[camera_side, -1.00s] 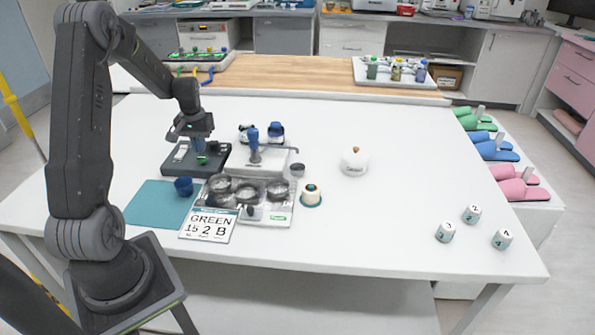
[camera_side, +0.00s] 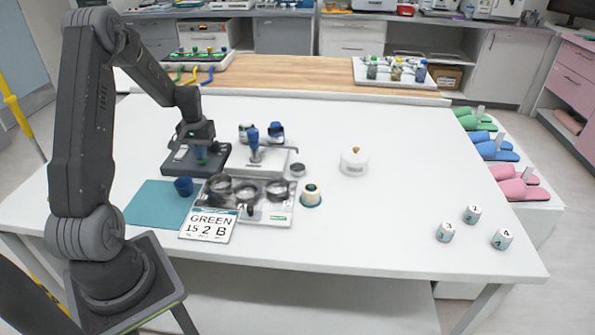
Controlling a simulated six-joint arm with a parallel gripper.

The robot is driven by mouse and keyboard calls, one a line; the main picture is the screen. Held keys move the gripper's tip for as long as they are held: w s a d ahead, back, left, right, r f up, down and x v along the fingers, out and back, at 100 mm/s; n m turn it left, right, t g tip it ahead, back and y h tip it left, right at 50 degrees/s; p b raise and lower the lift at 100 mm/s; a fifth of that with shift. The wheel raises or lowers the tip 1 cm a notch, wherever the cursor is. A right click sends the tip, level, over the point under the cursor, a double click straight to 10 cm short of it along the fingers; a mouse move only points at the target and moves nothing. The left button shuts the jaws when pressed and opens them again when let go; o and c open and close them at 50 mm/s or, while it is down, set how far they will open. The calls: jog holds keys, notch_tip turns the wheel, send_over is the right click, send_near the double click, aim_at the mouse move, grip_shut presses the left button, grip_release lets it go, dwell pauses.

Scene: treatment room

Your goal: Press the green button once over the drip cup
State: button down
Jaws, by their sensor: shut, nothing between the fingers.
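The green button (camera_side: 202,161) shows as a small green spot on a dark box-like unit (camera_side: 183,168) at the left of the white table. My gripper (camera_side: 201,154) is shut and empty, pointing down right at the button. It partly hides the button, and I cannot tell whether the fingertips touch it or press it. A small blue cup (camera_side: 183,186), which may be the drip cup, stands in front of the unit at the edge of a teal mat. A card (camera_side: 208,225) reading "GREEN 15 2 B" lies in front.
A tray (camera_side: 281,215) with several round dishes lies right of the cup. A pale stand with a blue-topped post (camera_side: 253,137) is behind it.

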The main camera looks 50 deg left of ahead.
jog(key=shift+f, duration=0.65)
jog(key=shift+r, duration=1.85)
jog(key=shift+r, duration=3)
